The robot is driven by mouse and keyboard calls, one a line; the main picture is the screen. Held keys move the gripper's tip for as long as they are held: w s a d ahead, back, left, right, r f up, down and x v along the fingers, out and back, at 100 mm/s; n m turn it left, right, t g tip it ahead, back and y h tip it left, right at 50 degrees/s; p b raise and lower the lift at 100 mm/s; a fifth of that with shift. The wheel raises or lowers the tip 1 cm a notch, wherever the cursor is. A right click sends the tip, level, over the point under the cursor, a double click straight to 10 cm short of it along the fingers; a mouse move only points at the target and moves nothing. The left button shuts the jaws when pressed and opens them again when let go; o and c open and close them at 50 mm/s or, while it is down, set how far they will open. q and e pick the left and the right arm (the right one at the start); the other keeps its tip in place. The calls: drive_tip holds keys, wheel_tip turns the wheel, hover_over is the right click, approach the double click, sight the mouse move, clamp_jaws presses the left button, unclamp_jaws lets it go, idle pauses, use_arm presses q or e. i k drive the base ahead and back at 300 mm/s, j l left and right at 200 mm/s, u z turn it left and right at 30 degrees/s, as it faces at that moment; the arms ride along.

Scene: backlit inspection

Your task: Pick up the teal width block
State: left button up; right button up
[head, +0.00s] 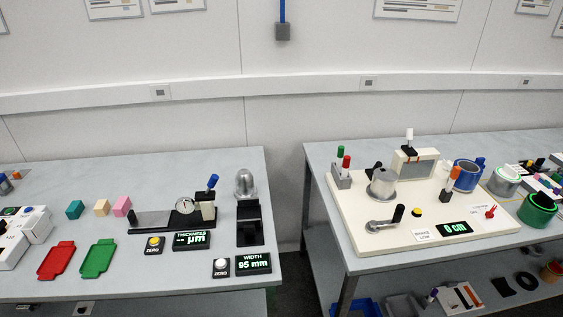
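A red tray (56,261) and a green tray (98,259) lie in front of the row. Neither of my grippers shows in the head view.
A thickness gauge (186,206) with a dial stands right of the blocks. A black width fixture (249,222) and its display (253,263) reading 95 mm are near the table's right edge. White boxes (36,224) stand at left. A gap separates the right table (350,262).

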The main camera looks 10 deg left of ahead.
sight(76, 208)
drive_tip(key=u, duration=1.7)
